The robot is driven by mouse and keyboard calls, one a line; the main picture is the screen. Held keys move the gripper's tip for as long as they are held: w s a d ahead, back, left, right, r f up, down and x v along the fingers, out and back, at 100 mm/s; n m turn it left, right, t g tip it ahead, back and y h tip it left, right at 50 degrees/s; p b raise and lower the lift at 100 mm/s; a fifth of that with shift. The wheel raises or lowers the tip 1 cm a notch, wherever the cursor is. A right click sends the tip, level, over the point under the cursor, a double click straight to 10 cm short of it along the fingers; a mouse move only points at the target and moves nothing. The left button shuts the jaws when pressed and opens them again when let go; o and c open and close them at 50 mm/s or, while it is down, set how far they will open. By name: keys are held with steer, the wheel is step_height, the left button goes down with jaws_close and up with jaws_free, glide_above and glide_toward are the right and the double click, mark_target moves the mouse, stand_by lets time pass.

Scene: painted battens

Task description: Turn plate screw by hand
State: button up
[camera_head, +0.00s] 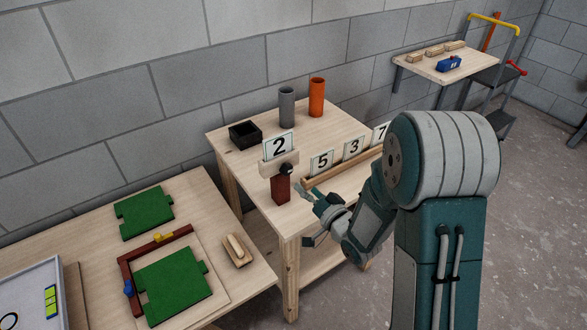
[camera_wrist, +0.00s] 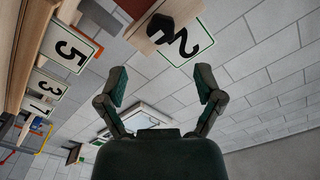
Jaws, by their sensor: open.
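A number plate marked 2 (camera_head: 279,147) stands at the top of a wooden block on a dark red post (camera_head: 281,190) near the front of the middle table. A black knob-like screw (camera_head: 287,169) sits on the block's face below the plate. In the wrist view the black screw (camera_wrist: 160,28) and the plate with the 2 (camera_wrist: 186,44) appear rotated at the top, beyond my fingertips. My gripper (camera_head: 305,214) is open and empty, to the right of the post and apart from it. Its two fingers also show spread in the wrist view (camera_wrist: 160,83).
Plates 5 (camera_head: 321,163), 3 (camera_head: 353,148) and 7 (camera_head: 380,132) stand in a wooden rail to the right. A black box (camera_head: 245,135), a grey cylinder (camera_head: 287,107) and an orange cylinder (camera_head: 317,97) stand behind. Green panels (camera_head: 144,212) lie on the left table.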

mark_target(289, 171)
steer(key=x, duration=0.9)
steer(key=shift+a, duration=0.1)
steer(key=c, duration=1.2)
